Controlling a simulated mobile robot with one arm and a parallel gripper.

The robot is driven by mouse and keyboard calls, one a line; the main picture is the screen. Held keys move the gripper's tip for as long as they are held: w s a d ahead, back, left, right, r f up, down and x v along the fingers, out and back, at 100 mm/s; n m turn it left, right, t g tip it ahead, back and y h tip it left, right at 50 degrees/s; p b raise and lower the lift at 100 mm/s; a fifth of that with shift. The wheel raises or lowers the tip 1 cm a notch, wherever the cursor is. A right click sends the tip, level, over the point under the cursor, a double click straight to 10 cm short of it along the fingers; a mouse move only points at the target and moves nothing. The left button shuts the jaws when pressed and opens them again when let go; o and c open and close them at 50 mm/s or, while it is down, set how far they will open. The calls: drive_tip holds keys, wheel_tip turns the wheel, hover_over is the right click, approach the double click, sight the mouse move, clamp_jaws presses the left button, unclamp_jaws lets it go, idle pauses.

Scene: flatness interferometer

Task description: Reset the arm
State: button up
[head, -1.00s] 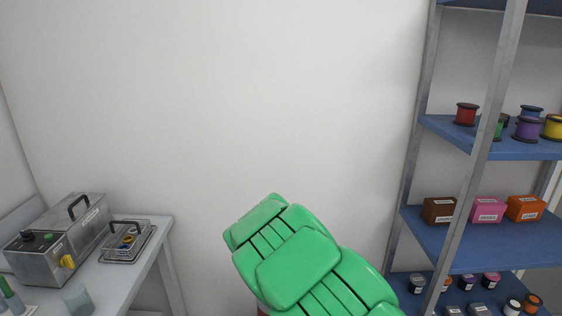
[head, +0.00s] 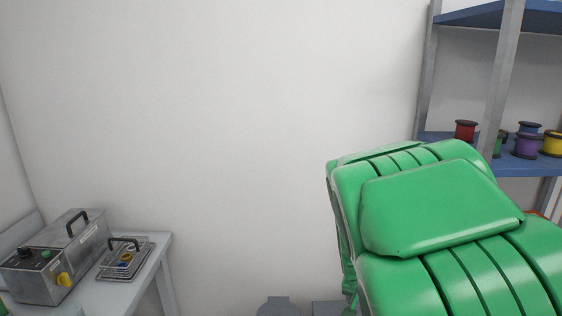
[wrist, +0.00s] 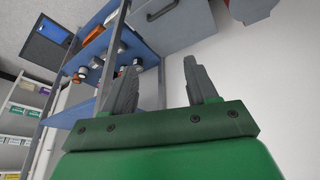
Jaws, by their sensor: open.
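My green arm (head: 440,215) fills the lower right of the head view, in front of the shelf rack. My gripper is hidden in that view. In the wrist view my gripper (wrist: 162,88) shows two grey fingers standing apart on a green mount. Nothing is between the fingers, so it is open and empty. Behind them are the white wall and a blue-shelved rack.
A rack with blue shelves (head: 530,168) stands at right and holds coloured spools (head: 526,145). A table (head: 150,262) at lower left carries a metal machine (head: 50,262) and a small wire-handled tray (head: 123,262). Bare wall lies between.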

drive_tip(key=s+d+r+n+g, duration=0.1)
drive_tip(key=s+r, duration=0.4)
drive_tip(key=s, duration=0.3)
drive_tip(key=s+d+r+g, duration=0.1)
drive_tip(key=s+r+g, duration=0.1)
drive_tip(key=s+r, duration=0.45)
drive_tip(key=s+a+n+g, duration=0.1)
drive_tip(key=s+a, duration=0.1)
drive_tip(key=s, duration=0.4)
drive_tip(key=s+a+f+n+y, duration=0.1)
drive_tip(key=s+a, duration=0.2)
drive_tip(key=s, duration=0.3)
drive_tip(key=s+a+n+g+y, duration=0.1)
drive_tip(key=s+a, duration=0.1)
drive_tip(key=s, duration=0.4)
drive_tip(key=shift+a+f+n+g, duration=0.2)
drive_tip(key=shift+a+n+g, duration=0.1)
drive_tip(key=shift+a+n, duration=0.1)
drive_tip(key=shift+o, duration=0.3)
